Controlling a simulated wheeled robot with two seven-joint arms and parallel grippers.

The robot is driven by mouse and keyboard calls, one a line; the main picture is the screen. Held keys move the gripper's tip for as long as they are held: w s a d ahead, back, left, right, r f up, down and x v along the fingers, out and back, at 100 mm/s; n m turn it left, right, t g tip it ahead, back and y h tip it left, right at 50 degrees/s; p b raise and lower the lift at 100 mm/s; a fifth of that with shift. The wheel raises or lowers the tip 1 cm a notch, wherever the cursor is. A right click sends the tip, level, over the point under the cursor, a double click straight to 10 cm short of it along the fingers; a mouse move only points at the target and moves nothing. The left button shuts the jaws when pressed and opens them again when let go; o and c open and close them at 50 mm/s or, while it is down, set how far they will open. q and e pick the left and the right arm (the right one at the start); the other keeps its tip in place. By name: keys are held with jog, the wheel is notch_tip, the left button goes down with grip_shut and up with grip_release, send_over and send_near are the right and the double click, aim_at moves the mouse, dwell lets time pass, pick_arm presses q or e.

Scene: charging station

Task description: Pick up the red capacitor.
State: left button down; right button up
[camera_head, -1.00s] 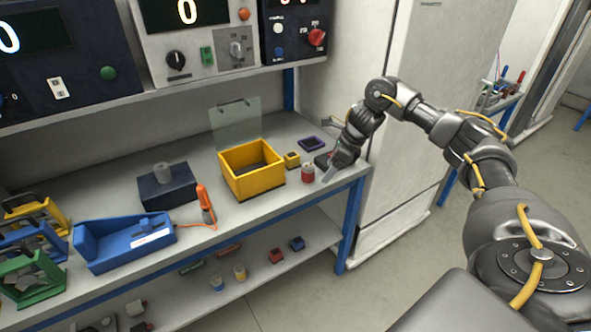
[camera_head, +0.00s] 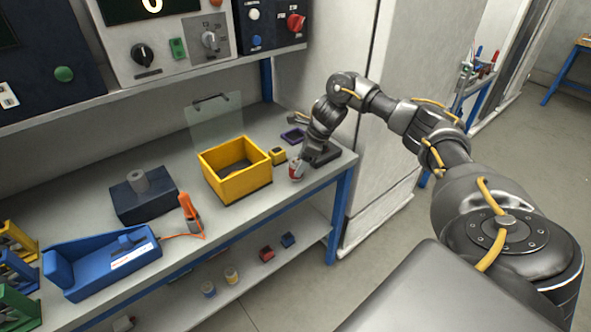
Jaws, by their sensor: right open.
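The red capacitor (camera_head: 294,174) is a small red cylinder with a pale top. It stands near the front right of the workbench, right of the yellow bin. My right gripper (camera_head: 299,165) is right at the capacitor, with its fingers pointing down and partly hiding it. The gripper is open; I cannot tell whether its fingers touch the capacitor. My left gripper is not in view.
The yellow bin (camera_head: 261,181) and a small yellow part (camera_head: 278,156) stand left of the capacitor. The bench's front edge is close.

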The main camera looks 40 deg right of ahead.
aim_at(289, 176)
jog(key=shift+s+d, duration=0.1)
jog(key=x, duration=0.2)
jog(key=w+p+x, duration=0.1)
jog(key=x, duration=0.2)
jog(key=shift+w+r+p, duration=0.1)
jog(key=shift+p, duration=0.2)
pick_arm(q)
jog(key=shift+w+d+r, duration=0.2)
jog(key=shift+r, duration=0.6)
pick_arm(e)
jog(key=shift+c, duration=0.5)
jog(key=c, duration=0.9)
jog(key=shift+c, duration=0.5)
jog(key=shift+r, duration=0.15)
